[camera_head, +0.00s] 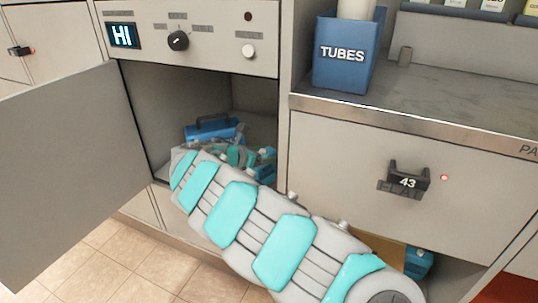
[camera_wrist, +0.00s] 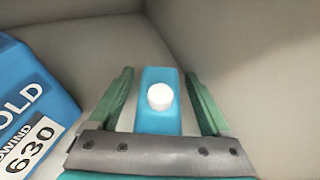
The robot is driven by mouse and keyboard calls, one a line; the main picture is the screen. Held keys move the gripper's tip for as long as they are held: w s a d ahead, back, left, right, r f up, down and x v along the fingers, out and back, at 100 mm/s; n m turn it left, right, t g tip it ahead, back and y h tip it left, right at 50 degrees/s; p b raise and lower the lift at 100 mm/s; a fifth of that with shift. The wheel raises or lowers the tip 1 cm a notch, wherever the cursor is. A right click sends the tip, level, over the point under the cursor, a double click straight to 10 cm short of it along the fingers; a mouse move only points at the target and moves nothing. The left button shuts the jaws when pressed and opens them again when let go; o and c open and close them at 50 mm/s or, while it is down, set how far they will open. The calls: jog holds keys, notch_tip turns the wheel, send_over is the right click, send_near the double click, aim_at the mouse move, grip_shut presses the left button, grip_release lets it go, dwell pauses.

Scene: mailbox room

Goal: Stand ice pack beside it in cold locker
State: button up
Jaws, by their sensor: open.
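The cold locker (camera_head: 265,95) stands open, and my arm reaches into it. A blue box with a dark handle (camera_head: 213,130) sits inside towards the back. In the wrist view, the blue box (camera_wrist: 30,100) is at the left, with "OLD" and a "630" label readable. The blue ice pack (camera_wrist: 157,122) with a round white cap stands between my gripper's two green fingers, apart from the box and near the locker's walls. My gripper (camera_wrist: 160,92) is open, with one finger on each side of the ice pack. In the head view, my wrist partly hides the gripper and the ice pack.
The locker door (camera_head: 70,170) is swung open to the left. A control panel (camera_head: 205,38) reading "HI" is above the opening. To the right are drawer 43 (camera_head: 350,150) and a counter (camera_head: 440,95) with a blue TUBES box (camera_head: 342,70).

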jog(key=p+v, duration=0.1)
jog(key=v, duration=1.1)
jog(key=shift+c, duration=0.2)
